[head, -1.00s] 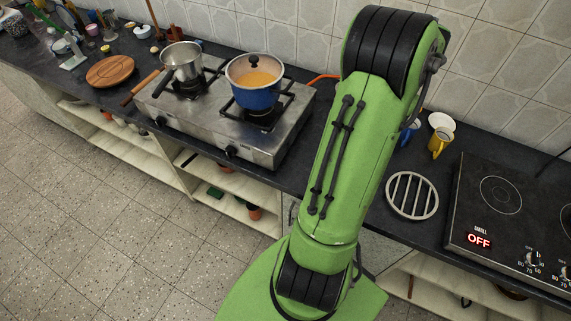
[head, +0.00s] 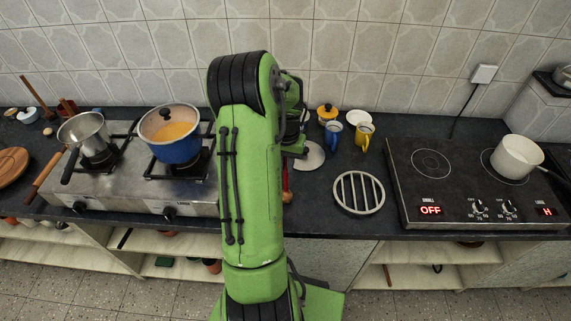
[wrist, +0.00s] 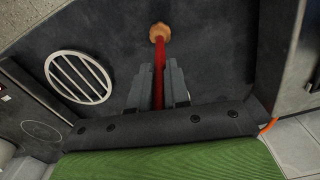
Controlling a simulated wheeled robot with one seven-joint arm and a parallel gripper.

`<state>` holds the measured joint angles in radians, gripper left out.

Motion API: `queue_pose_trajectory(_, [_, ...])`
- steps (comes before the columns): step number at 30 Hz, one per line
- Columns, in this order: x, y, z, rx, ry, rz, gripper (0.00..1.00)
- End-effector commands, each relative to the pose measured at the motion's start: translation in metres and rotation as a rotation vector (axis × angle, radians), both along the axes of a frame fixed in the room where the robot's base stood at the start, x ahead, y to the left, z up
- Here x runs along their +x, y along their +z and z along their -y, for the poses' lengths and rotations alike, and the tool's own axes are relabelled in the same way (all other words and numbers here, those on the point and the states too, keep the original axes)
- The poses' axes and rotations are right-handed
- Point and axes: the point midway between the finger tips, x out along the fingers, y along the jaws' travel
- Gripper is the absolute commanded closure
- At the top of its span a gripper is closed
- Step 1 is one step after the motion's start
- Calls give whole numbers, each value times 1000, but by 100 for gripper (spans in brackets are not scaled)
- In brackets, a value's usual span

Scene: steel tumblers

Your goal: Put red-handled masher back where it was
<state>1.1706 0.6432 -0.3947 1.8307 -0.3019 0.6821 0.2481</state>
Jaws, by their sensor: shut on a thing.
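The red-handled masher shows in the wrist view as a red shaft (wrist: 158,85) ending in a wooden-coloured knob. My gripper (wrist: 157,88) is shut on the red shaft, with one dark finger on each side. In the head view a short length of the red handle (head: 286,178) shows just right of my green arm, over the dark counter (head: 310,215). The masher's other end is hidden in both views. I cannot tell whether it touches the counter.
A round metal trivet (head: 359,193) lies right of the masher. Behind it are a blue mug (head: 333,133), a yellow mug (head: 364,135) and a pale disc (head: 311,156). The gas stove with a blue pot (head: 174,147) is left; the electric hob (head: 455,185) is right.

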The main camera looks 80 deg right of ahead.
Motion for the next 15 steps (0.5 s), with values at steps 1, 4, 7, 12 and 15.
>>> queue_pose_trajectory(1, [0,1,0,-1,0,0,100])
queue_pose_trajectory(4, [0,-1,0,0,0,0,100])
queue_pose_trajectory(7, [0,-4,0,0,0,0,81])
queue_pose_trajectory(12, [0,-3,0,1,0,0,58])
queue_pose_trajectory(15, [0,-3,0,1,0,0,58])
